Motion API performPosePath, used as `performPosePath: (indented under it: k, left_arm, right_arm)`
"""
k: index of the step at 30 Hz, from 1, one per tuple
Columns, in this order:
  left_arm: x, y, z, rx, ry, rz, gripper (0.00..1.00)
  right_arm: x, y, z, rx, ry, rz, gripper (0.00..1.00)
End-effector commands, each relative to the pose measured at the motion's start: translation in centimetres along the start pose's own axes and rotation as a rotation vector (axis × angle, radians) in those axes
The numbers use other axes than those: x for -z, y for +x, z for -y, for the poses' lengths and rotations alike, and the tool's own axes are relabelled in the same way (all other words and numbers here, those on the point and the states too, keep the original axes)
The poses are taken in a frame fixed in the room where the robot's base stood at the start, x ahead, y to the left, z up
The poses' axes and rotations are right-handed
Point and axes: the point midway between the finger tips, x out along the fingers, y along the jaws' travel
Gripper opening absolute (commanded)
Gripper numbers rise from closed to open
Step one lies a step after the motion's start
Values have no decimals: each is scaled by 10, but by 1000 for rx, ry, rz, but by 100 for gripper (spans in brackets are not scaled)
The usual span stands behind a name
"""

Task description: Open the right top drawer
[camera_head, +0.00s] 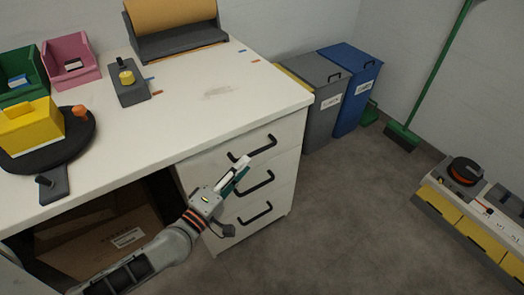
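The white desk (205,95) has a stack of white drawers under its right end, each with a black bar handle. The right top drawer (283,137) looks closed, its front level with the drawers below. Its handle (264,146) runs at a slant across its front. My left gripper (246,165) reaches up from the lower left, in front of the stack. Its fingertips are close to the left end of the top handle; I cannot tell whether they touch it. The gap between the fingers is not clear. My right gripper is not in view.
The middle handle (256,184) and bottom handle (256,213) are just below my gripper. Grey (325,110) and blue (352,95) bins stand right of the desk. A cardboard box (100,245) is under it.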

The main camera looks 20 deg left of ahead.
Motion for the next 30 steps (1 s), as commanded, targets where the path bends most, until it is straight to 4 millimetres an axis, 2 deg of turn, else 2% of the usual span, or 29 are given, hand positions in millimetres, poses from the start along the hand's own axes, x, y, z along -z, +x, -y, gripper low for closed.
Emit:
performPosePath:
  k: [13,18,26,29,30]
  left_arm:
    - [0,62,-1,-3,1,-1,26]
    - [0,72,-1,-2,1,0,26]
    - [0,73,-1,-1,2,1,26]
    - [0,73,-1,-1,2,1,3]
    - [0,73,-1,-1,2,1,0]
  right_arm:
    - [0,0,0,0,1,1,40]
    - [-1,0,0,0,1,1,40]
    - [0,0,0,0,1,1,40]
    - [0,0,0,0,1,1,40]
    - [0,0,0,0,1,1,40]
